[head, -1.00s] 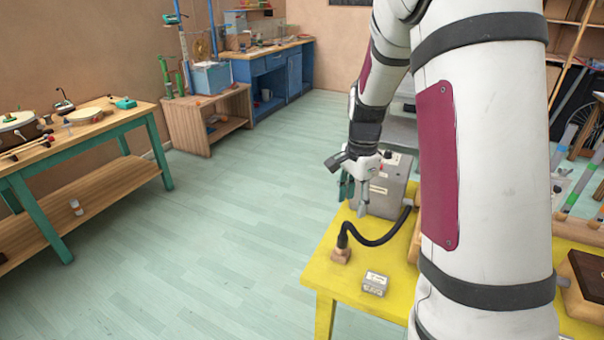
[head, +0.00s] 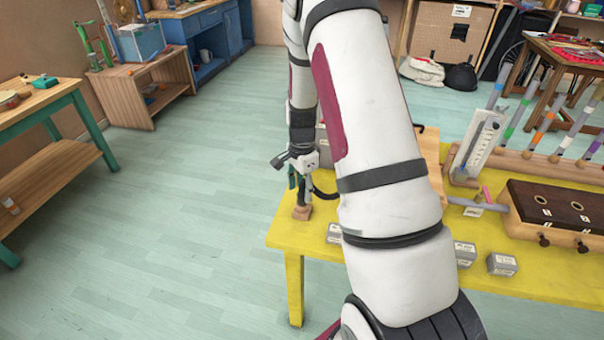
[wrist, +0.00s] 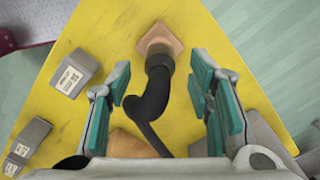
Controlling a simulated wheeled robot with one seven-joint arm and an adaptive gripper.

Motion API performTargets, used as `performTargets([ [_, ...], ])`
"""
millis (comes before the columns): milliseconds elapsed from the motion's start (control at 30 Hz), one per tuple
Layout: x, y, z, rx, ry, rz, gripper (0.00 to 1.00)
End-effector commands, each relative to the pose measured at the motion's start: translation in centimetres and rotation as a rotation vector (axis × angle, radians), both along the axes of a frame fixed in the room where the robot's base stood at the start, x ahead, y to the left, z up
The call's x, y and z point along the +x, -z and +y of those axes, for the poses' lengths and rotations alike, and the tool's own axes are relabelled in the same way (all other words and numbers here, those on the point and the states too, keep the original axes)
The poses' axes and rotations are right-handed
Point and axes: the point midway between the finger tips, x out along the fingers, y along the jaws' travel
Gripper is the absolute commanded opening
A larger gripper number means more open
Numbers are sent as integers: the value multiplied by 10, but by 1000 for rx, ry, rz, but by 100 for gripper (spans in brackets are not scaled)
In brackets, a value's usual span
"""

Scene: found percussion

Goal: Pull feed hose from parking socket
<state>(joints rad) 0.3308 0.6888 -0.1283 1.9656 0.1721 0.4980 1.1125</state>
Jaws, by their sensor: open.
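The black feed hose (wrist: 157,88) stands with its end in a small wooden parking socket (wrist: 160,40) on the yellow table (wrist: 118,32). In the head view the socket (head: 302,213) sits near the table's left corner, and my arm hides much of the hose. My gripper (head: 298,182) points down just above the socket, at the hose's upright end. In the wrist view my gripper (wrist: 160,90) is open, with teal-padded fingers on either side of the hose. There is a gap on each side, and nothing is gripped.
Small grey labelled boxes (wrist: 76,73) lie left of the hose in the wrist view. In the head view a dark-topped wooden box (head: 550,215) and a white gauge stand (head: 480,145) are on the table's right. Floor is clear left of the table.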

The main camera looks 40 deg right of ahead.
Motion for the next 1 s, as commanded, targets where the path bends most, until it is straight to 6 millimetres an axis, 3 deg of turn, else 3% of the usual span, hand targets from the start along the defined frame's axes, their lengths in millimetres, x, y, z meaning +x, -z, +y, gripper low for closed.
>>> performTargets([
  [200,0,20,-1,0,0,0,47],
  [567,0,23,0,-1,0,-1,47],
  [767,0,23,0,-1,0,-1,2],
  [1000,0,22,0,-1,-1,-1,0],
])
